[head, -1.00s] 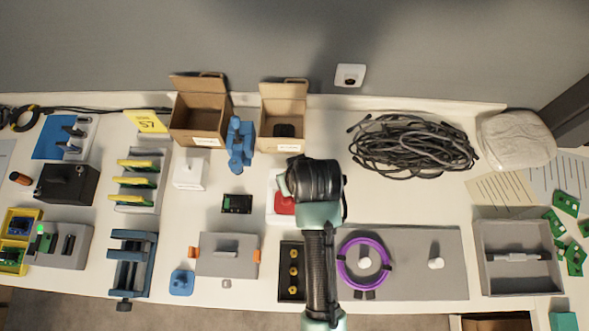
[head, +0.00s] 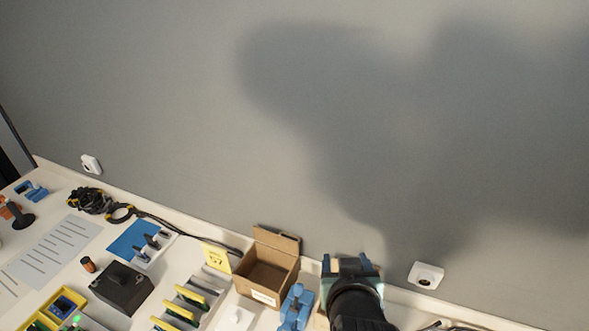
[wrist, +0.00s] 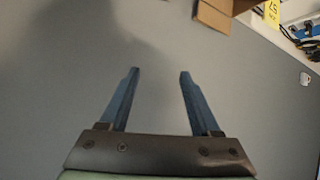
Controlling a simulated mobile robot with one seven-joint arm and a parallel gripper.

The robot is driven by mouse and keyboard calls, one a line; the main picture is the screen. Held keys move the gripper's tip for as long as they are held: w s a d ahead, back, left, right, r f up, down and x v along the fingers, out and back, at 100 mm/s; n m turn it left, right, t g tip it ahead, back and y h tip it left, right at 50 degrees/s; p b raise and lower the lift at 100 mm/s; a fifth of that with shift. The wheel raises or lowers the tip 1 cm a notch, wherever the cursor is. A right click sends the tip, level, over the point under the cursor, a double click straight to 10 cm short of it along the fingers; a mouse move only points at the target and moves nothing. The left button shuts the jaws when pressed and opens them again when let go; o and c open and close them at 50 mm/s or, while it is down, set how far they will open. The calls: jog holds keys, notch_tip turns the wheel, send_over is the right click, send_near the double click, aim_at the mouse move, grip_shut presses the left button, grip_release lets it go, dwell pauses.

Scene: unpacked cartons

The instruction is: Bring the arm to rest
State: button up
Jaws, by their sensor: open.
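My gripper (wrist: 160,72) shows in the wrist view with its two blue fingers spread apart and nothing between them. Only the plain grey wall lies behind the fingers there. In the head view my gripper (head: 350,264) is at the bottom, raised in front of the wall, with my dark forearm below it. It hides what stands to the right of the open carton.
An open cardboard carton (head: 268,275) stands left of my gripper, with a blue device (head: 297,308) in front of it. A yellow sign (head: 216,258), a black box (head: 121,288) and a coiled cable (head: 90,200) lie further left. A white wall socket (head: 426,275) is at right.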

jog(key=w+a+r+t, duration=0.15)
jog(key=r+t, duration=0.25)
jog(key=r, duration=0.9)
jog(key=w+a+r+t, duration=0.1)
jog(key=a+r+t, duration=0.25)
jog(key=r, duration=1.05)
jog(key=s+a+r+t, duration=0.2)
jog(key=s+r+t, duration=0.2)
jog(key=r, duration=0.6)
jog(key=s+a+r+t+y, duration=0.1)
jog(key=s+r+t, duration=0.3)
jog(key=s+r, duration=0.4)
notch_tip(320, 180, up, 3)
jog(key=shift+s+a+r+t, duration=0.15)
jog(key=shift+s+a+t, duration=0.2)
jog(key=shift+a, duration=0.1)
